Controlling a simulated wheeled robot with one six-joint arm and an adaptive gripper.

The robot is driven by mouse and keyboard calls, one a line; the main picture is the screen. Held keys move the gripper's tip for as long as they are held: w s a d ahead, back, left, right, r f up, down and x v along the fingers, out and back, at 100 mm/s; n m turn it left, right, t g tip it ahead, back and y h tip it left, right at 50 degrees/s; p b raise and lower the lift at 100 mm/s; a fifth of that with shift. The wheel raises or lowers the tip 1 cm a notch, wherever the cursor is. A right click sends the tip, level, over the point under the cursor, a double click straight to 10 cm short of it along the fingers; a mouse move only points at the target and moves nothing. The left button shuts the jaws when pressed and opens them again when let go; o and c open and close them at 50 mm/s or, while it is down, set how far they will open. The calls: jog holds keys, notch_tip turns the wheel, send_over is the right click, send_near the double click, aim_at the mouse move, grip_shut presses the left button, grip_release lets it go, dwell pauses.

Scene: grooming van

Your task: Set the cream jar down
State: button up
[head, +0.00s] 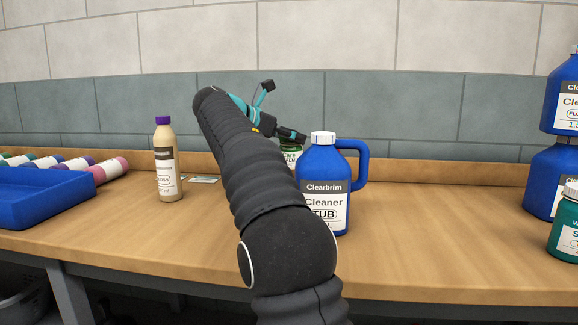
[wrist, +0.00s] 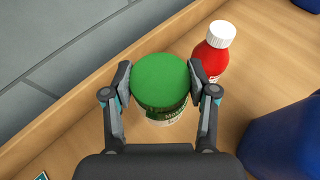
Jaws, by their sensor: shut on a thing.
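The cream jar, with a green lid (wrist: 160,80) and a pale label, is between the two fingers of my gripper (wrist: 160,84) in the wrist view. The fingers are shut on it from both sides, near the lid. In the head view the jar (head: 291,153) shows only in part, behind the blue cleaner jug, with my gripper (head: 291,136) at its top. The jar looks upright over the counter (head: 420,215), near the back wall. Its base is hidden, so I cannot tell whether it touches the counter.
A blue Clearbrim jug (head: 324,180) stands in front of the jar. A red bottle with a white cap (wrist: 212,50) is close beside the jar. A beige bottle (head: 166,165) and a small flat card (head: 204,179) are to the left.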

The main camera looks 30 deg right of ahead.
aim_at(289, 160)
jog(key=shift+f, duration=3.15)
jog(key=shift+f, duration=0.1)
jog(key=o, duration=1.3)
jog(key=shift+f, duration=0.1)
jog(key=shift+r, duration=0.2)
jog(key=v, duration=1.2)
jog(key=shift+r, duration=0.1)
